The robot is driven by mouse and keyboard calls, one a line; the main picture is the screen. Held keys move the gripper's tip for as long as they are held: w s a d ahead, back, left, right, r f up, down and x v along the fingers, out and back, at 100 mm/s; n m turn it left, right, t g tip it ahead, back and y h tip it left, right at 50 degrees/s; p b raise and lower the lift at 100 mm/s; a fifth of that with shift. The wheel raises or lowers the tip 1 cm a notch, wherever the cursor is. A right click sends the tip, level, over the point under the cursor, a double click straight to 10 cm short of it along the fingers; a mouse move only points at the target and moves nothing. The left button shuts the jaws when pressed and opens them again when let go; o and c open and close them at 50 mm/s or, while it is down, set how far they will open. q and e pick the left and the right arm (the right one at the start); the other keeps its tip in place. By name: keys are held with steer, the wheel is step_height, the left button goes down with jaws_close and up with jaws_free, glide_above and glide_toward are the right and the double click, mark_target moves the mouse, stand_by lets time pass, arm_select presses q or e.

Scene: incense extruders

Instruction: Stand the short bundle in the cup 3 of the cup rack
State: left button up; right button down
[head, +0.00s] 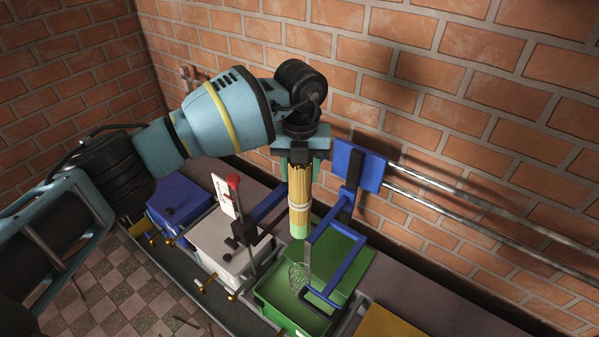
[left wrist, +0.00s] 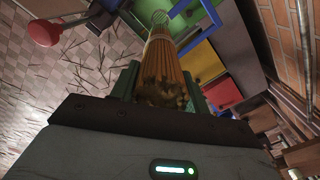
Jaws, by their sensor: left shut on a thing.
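My left gripper (head: 300,172) is shut on a bundle of thin tan sticks (head: 300,196) with a pale band and a light green lower end. The bundle hangs upright in the air. In the left wrist view the bundle (left wrist: 163,62) sits between the two green fingers. A wire mesh cup (head: 298,277) is below the bundle, beside a blue bracket frame (head: 318,236); the bundle's lower end is apart from it. A wire ring also shows past the bundle in the left wrist view (left wrist: 186,10). I cannot tell which cup is cup 3. My right gripper is not in view.
A green box (head: 272,296), a white box (head: 222,250), a blue box (head: 178,202) and a yellow box (head: 388,325) stand in a row. A blue plate (head: 372,172) rides on metal rails (head: 450,190) along the brick wall.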

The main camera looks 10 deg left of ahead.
arm_select(q)
step_height(320, 180, up, 2)
steer(key=shift+r+p, duration=0.1)
steer(key=shift+p, duration=0.45)
steer(key=shift+r+p, duration=1.25)
steer(key=shift+r, duration=0.95)
steer(key=shift+f, duration=0.1)
